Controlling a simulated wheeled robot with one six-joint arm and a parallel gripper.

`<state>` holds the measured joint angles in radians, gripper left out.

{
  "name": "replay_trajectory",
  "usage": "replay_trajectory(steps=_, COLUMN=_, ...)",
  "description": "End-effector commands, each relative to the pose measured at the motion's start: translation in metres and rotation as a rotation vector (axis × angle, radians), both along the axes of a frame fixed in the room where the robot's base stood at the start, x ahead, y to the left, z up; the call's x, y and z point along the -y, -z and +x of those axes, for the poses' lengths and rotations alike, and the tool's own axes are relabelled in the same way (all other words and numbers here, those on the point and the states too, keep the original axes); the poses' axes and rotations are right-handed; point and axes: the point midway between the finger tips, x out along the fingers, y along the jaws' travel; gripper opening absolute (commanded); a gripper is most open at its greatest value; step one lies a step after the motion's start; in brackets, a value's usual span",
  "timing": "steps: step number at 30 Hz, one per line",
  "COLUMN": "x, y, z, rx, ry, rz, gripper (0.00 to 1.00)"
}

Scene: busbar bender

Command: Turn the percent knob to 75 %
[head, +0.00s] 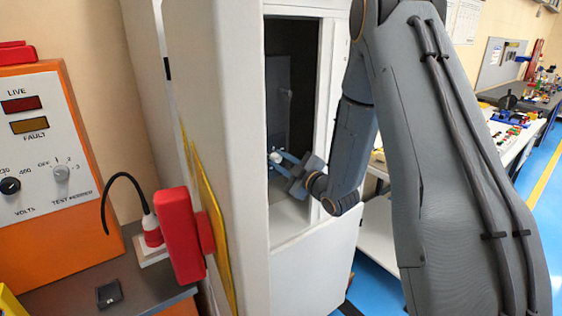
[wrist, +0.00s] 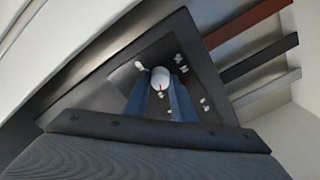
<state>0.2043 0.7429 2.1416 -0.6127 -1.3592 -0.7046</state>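The fingertips lie against the knob's sides with no clear gap showing. In the head view the knob (head: 275,157) shows as a small pale spot inside the white cabinet, at the tips of my gripper (head: 280,158).
The white cabinet (head: 228,110) frames the opening closely around my wrist. Red, dark and grey bars (wrist: 250,65) run beside the panel. An orange tester (head: 40,150) and a red plug box (head: 180,235) stand at the left. A workbench (head: 510,130) stands at the right.

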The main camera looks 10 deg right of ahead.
Motion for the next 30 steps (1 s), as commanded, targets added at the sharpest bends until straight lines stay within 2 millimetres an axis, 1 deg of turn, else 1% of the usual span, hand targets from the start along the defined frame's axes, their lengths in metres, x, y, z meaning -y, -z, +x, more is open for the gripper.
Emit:
replay_trajectory(steps=1, x=0.0001, y=-0.0001, z=-0.0001, rx=0.0, ry=0.0, rz=0.0, gripper=0.1)
replay_trajectory(steps=3, x=0.0002, y=0.0, z=-0.0001, rx=0.0, ry=0.0, rz=0.0, gripper=0.01)
replay_trajectory(steps=8, x=0.0003, y=0.0001, z=-0.0002, rx=-0.003, ry=0.0, rz=0.006, gripper=0.01)
replay_trajectory(steps=14, x=0.0004, y=0.0002, z=0.0, rx=-0.024, ry=0.0, rz=0.058, gripper=0.01)
replay_trajectory(steps=20, x=0.0007, y=0.001, z=-0.0001, rx=-0.074, ry=0.001, rz=0.177, gripper=0.01)
replay_trajectory(steps=30, x=0.0013, y=0.0006, z=0.0001, rx=-0.195, ry=0.001, rz=0.468, gripper=0.01)
